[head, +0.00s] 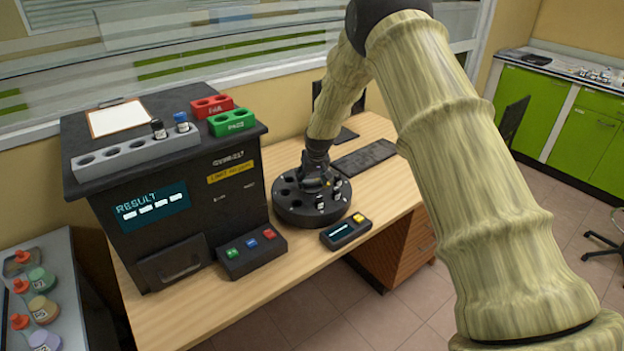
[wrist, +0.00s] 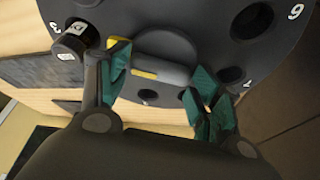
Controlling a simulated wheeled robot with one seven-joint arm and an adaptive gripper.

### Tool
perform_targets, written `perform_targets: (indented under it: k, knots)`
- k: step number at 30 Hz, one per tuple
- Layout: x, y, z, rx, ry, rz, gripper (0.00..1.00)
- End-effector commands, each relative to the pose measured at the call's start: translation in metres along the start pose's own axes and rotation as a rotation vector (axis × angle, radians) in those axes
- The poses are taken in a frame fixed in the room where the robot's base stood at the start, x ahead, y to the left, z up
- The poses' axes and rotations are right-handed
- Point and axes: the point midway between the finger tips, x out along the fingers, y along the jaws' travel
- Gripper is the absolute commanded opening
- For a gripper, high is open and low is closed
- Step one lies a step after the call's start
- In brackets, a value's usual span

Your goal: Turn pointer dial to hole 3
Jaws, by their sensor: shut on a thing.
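The pointer dial (wrist: 172,71) is a grey knob with yellow marks on top of a round black carousel (head: 290,213) with numbered holes. My gripper (head: 318,178) is over the carousel's middle. In the wrist view my gripper (wrist: 163,80) has its green-padded fingers on either side of the knob, shut on it. A dark-capped vial (wrist: 78,38) sits in a hole beside a numeral that looks like 3, left of the dial. A yellow tip shows by the left finger, on the side toward that vial. Part of the dial is hidden by the fingers.
A small yellow-buttoned device (head: 347,232) stands just in front of the carousel. A black analyzer (head: 225,205) with a result screen stands to the left, with a button box (head: 250,255) before it. A keyboard (head: 364,159) lies behind right. The desk (head: 395,195) is bare at right.

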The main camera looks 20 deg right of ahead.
Motion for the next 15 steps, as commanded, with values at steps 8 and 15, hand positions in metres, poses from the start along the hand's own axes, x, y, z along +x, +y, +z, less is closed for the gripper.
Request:
perform_targets:
  k: [8,15]
  knots:
    - [-0.0002,0.0004,-0.0004,0.000,0.001,0.000,0.86]
    - [0.0000,0.0000,-0.0001,-0.001,0.000,0.000,0.86]
